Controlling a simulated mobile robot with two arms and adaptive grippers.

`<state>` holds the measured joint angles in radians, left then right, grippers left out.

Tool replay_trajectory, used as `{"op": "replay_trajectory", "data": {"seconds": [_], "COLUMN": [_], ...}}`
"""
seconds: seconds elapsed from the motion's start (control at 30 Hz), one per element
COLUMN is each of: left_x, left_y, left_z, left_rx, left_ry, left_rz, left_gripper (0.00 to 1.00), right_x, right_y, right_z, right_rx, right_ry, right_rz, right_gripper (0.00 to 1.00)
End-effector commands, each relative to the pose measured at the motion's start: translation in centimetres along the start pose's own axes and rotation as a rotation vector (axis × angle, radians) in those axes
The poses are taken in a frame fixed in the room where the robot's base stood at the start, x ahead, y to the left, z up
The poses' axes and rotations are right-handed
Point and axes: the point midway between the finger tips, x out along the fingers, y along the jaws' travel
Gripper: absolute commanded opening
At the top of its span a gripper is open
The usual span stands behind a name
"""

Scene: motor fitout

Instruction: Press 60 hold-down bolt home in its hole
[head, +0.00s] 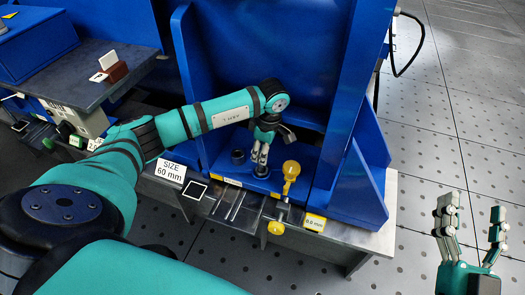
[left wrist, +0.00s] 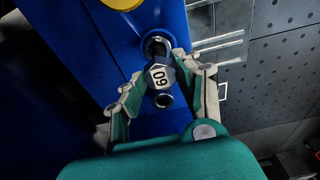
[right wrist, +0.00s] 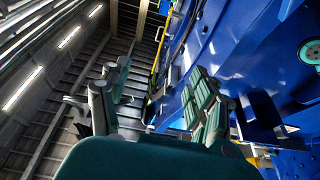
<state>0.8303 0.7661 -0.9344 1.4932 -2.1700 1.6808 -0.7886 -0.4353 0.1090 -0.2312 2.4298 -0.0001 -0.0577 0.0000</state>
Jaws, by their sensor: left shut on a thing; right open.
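The hold-down bolt (left wrist: 158,77) shows in the left wrist view, its hex head marked 60 facing the camera. My left gripper (head: 261,158) has its fingers shut on the bolt's head, also seen in the left wrist view (left wrist: 160,80). The bolt's dark shank points toward a ringed hole (left wrist: 156,42) in the blue base (head: 220,165). I cannot tell how deep the tip sits in it. In the head view the fingers hide most of the bolt, just above a ring (head: 261,172). My right gripper (head: 470,225) is open and empty, far from the base.
A yellow-topped part (head: 291,170) stands right of the left fingers. A dark round collar (head: 238,156) is on their left. Blue walls (head: 250,50) rise behind. A "SIZE 60 mm" sign (head: 171,171) and a 0.0 mm tag (head: 314,222) are in front. Open floor (head: 450,120) lies right.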

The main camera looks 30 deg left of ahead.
Motion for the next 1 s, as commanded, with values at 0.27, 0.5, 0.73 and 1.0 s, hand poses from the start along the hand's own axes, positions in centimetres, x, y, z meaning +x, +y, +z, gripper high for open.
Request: {"op": "replay_trajectory", "data": {"seconds": [0.27, 0.5, 0.73, 1.0], "left_x": [0.2, 0.5, 0.7, 0.9], "left_y": [0.0, 0.0, 0.0, 0.0], "left_z": [0.0, 0.1, 0.1, 0.1], "left_rx": [0.0, -0.001, -0.001, -0.001], "left_ry": [0.0, 0.0, -0.001, -0.001], "left_rz": [0.001, 0.001, 0.001, 0.001], "left_gripper": [0.0, 0.0, 0.0, 0.0], "right_x": [-0.1, -0.1, -0.2, -0.2], "right_y": [-0.1, -0.2, -0.3, -0.3], "right_z": [-0.7, -1.2, -1.8, -2.5], "right_rx": [0.003, 0.005, 0.006, 0.008], "right_ry": [0.041, 0.074, 0.109, 0.147], "right_rz": [-0.003, -0.003, -0.004, -0.005], "right_gripper": [0.62, 0.62, 0.62, 0.62]}}
